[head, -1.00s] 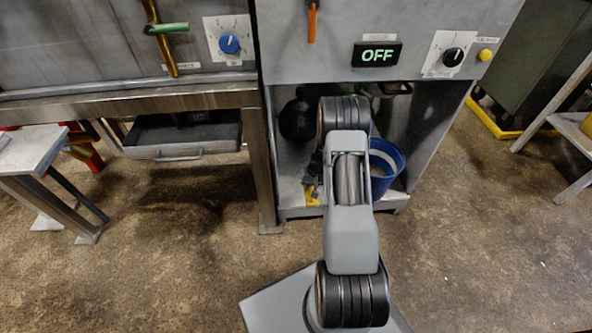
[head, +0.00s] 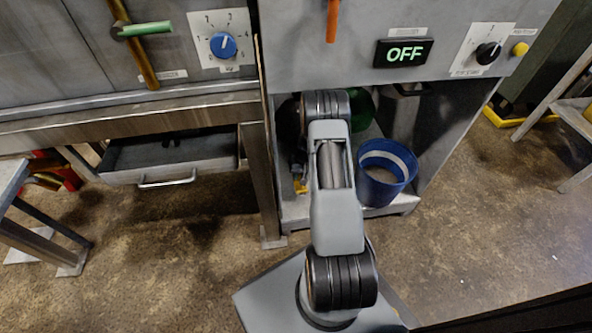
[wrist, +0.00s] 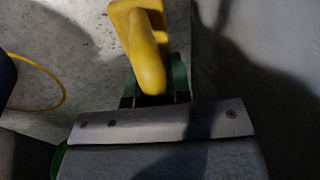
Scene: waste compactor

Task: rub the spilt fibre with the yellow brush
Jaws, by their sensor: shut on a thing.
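In the wrist view a yellow brush (wrist: 148,60) is held by its rounded yellow handle between the green-edged fingers of my gripper (wrist: 154,88). The brush points away from my wrist, over a pale grey, speckled surface. Its bristles are not visible. In the head view my arm covers most of the gripper, and a small yellow patch (head: 301,186) shows low in the open bay beside the arm. I cannot make out the spilt fibre clearly in either view.
A blue bucket (head: 386,172) stands on the bay floor just right of my arm. A green rounded thing (head: 362,108) is behind the arm. A drawer (head: 168,163) hangs open under the bench at left. A yellow cable (wrist: 45,105) curves at the wrist view's left.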

